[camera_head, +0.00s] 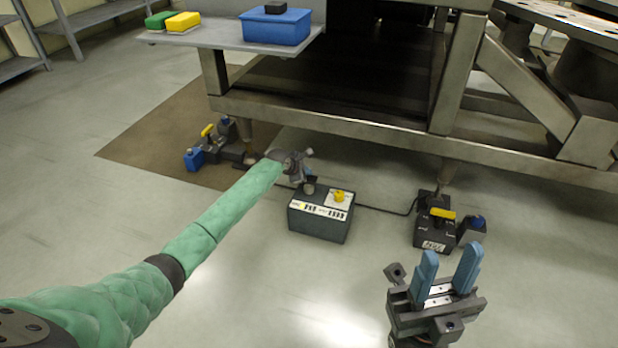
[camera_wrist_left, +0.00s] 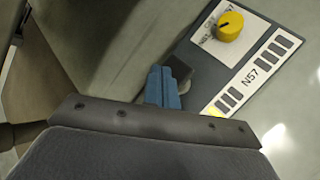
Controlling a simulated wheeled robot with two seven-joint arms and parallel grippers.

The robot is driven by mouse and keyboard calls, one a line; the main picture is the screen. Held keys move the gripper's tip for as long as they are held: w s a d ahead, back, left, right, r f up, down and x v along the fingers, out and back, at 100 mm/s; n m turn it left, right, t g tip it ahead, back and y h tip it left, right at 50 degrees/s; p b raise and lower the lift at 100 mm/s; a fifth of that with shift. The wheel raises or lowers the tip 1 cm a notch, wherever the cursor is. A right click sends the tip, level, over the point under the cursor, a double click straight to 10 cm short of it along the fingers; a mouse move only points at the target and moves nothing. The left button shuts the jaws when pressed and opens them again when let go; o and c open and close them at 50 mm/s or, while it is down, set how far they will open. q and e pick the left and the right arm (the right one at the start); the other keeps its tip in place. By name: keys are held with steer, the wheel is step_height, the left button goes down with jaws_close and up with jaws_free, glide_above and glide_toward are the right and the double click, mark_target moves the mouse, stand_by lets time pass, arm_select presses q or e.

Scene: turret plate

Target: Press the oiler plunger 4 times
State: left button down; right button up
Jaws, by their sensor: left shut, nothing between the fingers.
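A dark grey box (camera_head: 320,220) marked N57 stands on the floor at the centre of the head view. It has a yellow knob (camera_head: 338,195) and a white label panel on top; the knob also shows in the left wrist view (camera_wrist_left: 229,26). My left gripper (camera_head: 308,174) is shut and empty over the box's left back corner. In the left wrist view its blue fingers (camera_wrist_left: 164,87) are together, beside a grey round piece on the box top, perhaps the plunger. Whether they touch it I cannot tell. My right gripper (camera_head: 450,272) is open and empty, at the lower right.
A similar box with a yellow handle (camera_head: 442,214) stands at the right, and another dark unit with a blue part (camera_head: 194,159) at the left. A metal frame (camera_head: 340,124) crosses behind. A shelf holds a blue bin (camera_head: 275,28). The front floor is clear.

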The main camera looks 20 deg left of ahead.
arm_select(q)
steer(key=shift+f+p, duration=0.2)
steer(key=shift+p, duration=0.1)
steer(key=shift+f, duration=1.15)
stand_by(1.5)
steer(key=shift+r+p, duration=1.5)
steer(key=shift+p, duration=0.2)
